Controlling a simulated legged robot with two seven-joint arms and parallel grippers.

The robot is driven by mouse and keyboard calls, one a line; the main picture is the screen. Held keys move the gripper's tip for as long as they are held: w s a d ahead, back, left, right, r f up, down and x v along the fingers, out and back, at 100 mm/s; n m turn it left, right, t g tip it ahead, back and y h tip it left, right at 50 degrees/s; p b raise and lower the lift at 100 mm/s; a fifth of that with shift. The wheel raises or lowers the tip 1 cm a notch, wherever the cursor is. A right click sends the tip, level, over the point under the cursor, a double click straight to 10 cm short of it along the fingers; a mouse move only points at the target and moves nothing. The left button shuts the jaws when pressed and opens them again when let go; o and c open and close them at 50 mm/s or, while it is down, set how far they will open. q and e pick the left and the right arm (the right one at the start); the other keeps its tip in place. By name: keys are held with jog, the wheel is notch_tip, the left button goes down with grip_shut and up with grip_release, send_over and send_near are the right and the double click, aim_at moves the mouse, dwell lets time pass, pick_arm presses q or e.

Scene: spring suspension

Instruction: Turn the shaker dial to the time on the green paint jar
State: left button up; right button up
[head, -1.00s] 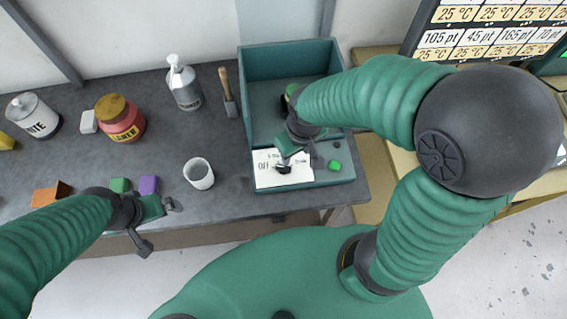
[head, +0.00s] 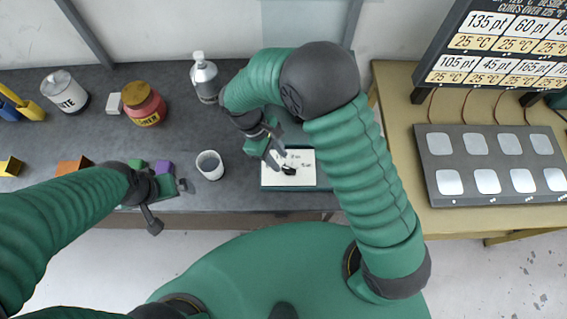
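The shaker's white dial panel (head: 306,161) is at the middle of the head view, with a small black dial knob (head: 289,171) on it. Some print shows right of the knob, too small to read. My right gripper (head: 274,153) is just up and left of the knob, its dark fingers apart and nothing seen between them. I cannot tell whether a finger touches the knob. My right arm hides most of the shaker box, and no green paint jar is visible. My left gripper (head: 167,204) is open and empty near the table's front edge.

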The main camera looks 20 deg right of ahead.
aim_at(289, 168)
jog(key=d+f, duration=0.1)
jog(key=f, duration=0.1)
jog(key=s+d+f, duration=0.1)
jog(key=d+f, duration=0.1)
jog(key=f, duration=0.1)
jog(key=shift+s+d+p, duration=0.2)
jog(key=shift+p, duration=0.1)
jog(key=shift+a, duration=0.65)
jog(key=shift+c, duration=1)
jog(key=shift+a, duration=0.1)
jog(key=shift+c, duration=2.5)
pick_arm(q)
jog(key=shift+d+r, duration=0.5)
pick_arm(e)
jog(key=shift+d, duration=0.35)
grip_shut()
